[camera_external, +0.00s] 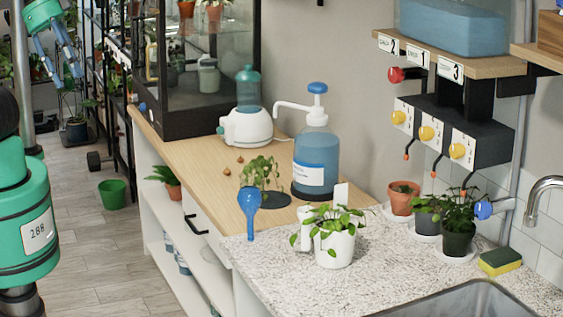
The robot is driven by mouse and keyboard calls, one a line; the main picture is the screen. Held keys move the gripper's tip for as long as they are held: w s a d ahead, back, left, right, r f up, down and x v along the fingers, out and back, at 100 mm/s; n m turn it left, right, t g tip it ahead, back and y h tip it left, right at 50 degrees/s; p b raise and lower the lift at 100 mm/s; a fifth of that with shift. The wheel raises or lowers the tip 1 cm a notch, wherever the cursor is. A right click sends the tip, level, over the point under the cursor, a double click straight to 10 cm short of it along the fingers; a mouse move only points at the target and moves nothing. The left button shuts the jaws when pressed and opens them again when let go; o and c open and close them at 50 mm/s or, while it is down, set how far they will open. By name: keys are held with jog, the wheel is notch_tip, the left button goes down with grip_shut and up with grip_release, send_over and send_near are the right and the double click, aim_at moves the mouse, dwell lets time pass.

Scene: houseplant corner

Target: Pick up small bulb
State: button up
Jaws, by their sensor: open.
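Two small brown bulbs lie on the wooden counter: one bulb (240,160) is farther back, and the other bulb (227,171) is nearer the front edge. Both are tiny in the picture, and I cannot tell surely which is the smaller. My gripper (62,76) is at the upper left, green with blue fingers pointing down. It is open and empty, well away from the counter and both bulbs.
A white device with a teal bottle (246,127), a blue pump bottle (316,160) and a leafy plant (261,173) stand around the bulbs. A glass cabinet (200,125) stands behind at the left. A blue scoop-like tool (250,200) rises near the counter's front edge.

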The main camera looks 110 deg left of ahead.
jog(key=w+a+n+g+y, duration=0.1)
jog(key=w+a+n+g, duration=0.1)
jog(key=w+a+n, duration=0.9)
jog(key=w+a+f+n, duration=0.2)
jog(key=w+a, duration=0.1)
jog(key=a, duration=0.5)
jog(key=w+a+f+n+g, duration=0.1)
jog(key=w+a+f, duration=0.25)
jog(key=a, duration=0.45)
jog(key=w+a+f+n, duration=0.15)
jog(key=w+a, duration=0.25)
jog(key=a, duration=0.5)
jog(key=s+a+f+n+g, duration=0.1)
jog(key=s+a+f+n, duration=0.15)
jog(key=a+f, duration=0.55)
jog(key=s+a+f+n+g, duration=0.1)
jog(key=a+f+n, duration=0.3)
jog(key=a, duration=0.8)
jog(key=s+a+f+n, duration=0.3)
jog(key=s+a+f, duration=0.3)
jog(key=a+f, duration=0.3)
jog(key=s+a+f+n+h, duration=0.1)
jog(key=s+a+f+n, duration=0.3)
jog(key=a+f, duration=0.5)
jog(key=s, duration=0.2)
jog(key=shift+s+a+f+g, duration=0.2)
jog(key=shift+s+f+g, duration=0.1)
jog(key=shift+s+f, duration=0.1)
